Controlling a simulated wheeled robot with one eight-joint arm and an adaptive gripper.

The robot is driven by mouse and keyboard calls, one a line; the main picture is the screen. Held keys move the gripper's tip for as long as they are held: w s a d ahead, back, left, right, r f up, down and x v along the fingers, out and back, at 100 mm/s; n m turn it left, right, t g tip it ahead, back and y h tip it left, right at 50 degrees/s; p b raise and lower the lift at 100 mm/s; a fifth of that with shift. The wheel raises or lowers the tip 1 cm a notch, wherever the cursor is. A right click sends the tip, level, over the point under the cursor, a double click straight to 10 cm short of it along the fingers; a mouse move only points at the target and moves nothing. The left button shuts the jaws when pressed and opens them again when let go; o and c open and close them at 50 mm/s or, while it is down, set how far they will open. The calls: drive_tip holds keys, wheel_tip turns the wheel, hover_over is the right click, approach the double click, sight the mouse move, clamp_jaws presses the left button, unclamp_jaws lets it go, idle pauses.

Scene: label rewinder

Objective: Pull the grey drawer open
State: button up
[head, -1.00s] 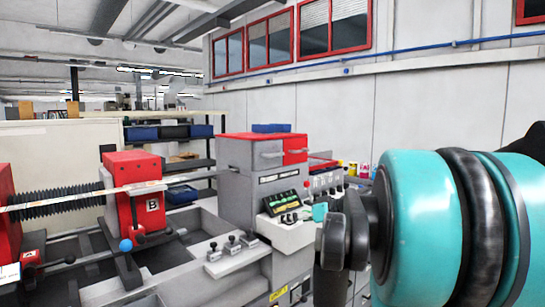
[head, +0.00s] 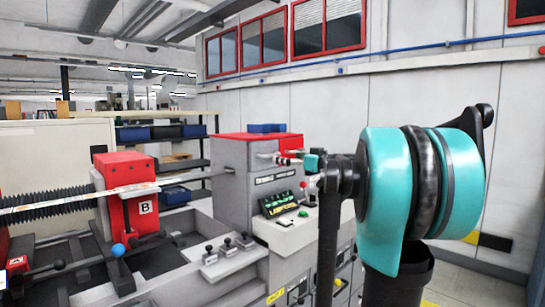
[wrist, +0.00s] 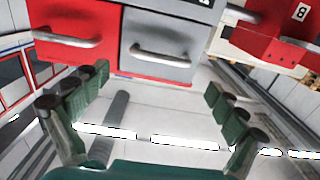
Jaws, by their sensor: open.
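The grey drawer (wrist: 160,35) has a silver bar handle (wrist: 160,55); in the wrist view it is at the top centre, beside the red drawer (wrist: 75,28). In the head view the drawers are high on the grey machine housing (head: 232,180), where my gripper partly covers them. My gripper (wrist: 148,105) is open and empty, its green fingers spread wide at left and right. The grey drawer's handle appears ahead of the fingers, not between them. In the head view my gripper (head: 289,158) is small, close in front of the drawer fronts. The grey drawer looks shut.
The red block marked B (head: 128,208) stands left of the housing. A control panel (head: 281,203) with knobs and a red-tipped lever is just below the drawers. Small clamps (head: 228,248) sit on the machine bed. Blue bins (head: 165,132) stand on a shelf behind.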

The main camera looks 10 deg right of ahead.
sight(272, 155)
drive_tip(key=x, duration=0.8)
drive_tip(key=c, duration=1.4)
drive_tip(key=v, duration=2)
drive_tip(key=shift+s+d, duration=0.1)
drive_tip(key=o, duration=1.4)
